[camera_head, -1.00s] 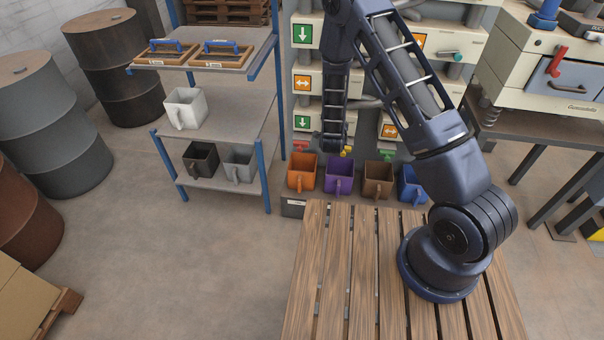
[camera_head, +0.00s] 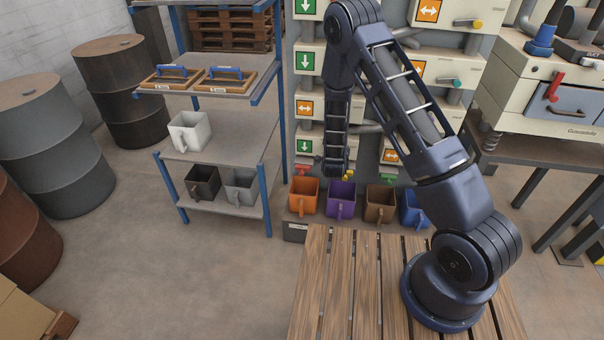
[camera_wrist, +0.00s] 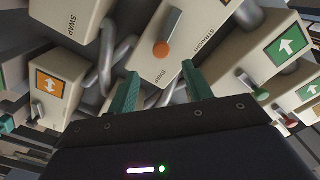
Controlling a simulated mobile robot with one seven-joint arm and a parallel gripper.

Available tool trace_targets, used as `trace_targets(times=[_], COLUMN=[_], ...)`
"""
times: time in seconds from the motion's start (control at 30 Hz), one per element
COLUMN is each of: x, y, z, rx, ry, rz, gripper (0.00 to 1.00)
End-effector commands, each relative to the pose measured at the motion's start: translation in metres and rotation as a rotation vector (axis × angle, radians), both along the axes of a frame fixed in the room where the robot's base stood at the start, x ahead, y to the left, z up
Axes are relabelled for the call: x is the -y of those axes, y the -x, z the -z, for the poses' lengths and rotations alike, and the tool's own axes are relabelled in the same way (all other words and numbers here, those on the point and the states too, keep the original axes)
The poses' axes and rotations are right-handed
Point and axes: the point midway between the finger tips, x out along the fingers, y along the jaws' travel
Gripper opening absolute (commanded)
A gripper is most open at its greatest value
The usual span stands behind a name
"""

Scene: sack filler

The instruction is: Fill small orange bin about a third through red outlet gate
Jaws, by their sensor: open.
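The small orange bin (camera_head: 304,197) stands upright at the left end of a row of bins at the foot of the filler. The red outlet gate (camera_head: 302,172) is just above it. I cannot make out how much is in the bin. An orange-knobbed lever (camera_wrist: 161,48) on a cream box lies beyond the fingertips.
Purple (camera_head: 341,199), brown (camera_head: 380,203) and blue (camera_head: 412,208) bins stand to the right of the orange one. A shelf rack (camera_head: 218,146) with a white bin (camera_head: 189,131) stands left. Cream boxes with arrow signs (camera_head: 305,62) cover the filler.

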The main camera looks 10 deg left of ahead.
Motion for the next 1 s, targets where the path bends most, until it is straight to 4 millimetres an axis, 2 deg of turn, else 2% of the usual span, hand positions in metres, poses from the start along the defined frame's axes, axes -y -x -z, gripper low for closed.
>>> trace_targets(times=[0.53, 0.63, 0.77, 1.0], x=[0.000, -0.005, -0.024, -0.076], y=[0.000, 0.000, 0.000, 0.007], z=[0.000, 0.007, 0.032, 0.108], rx=[0.000, -0.001, -0.004, -0.005], ry=[0.000, 0.011, 0.055, 0.192], rz=[0.000, -0.001, -0.002, 0.002], gripper=[0.48, 0.48, 0.48, 0.48])
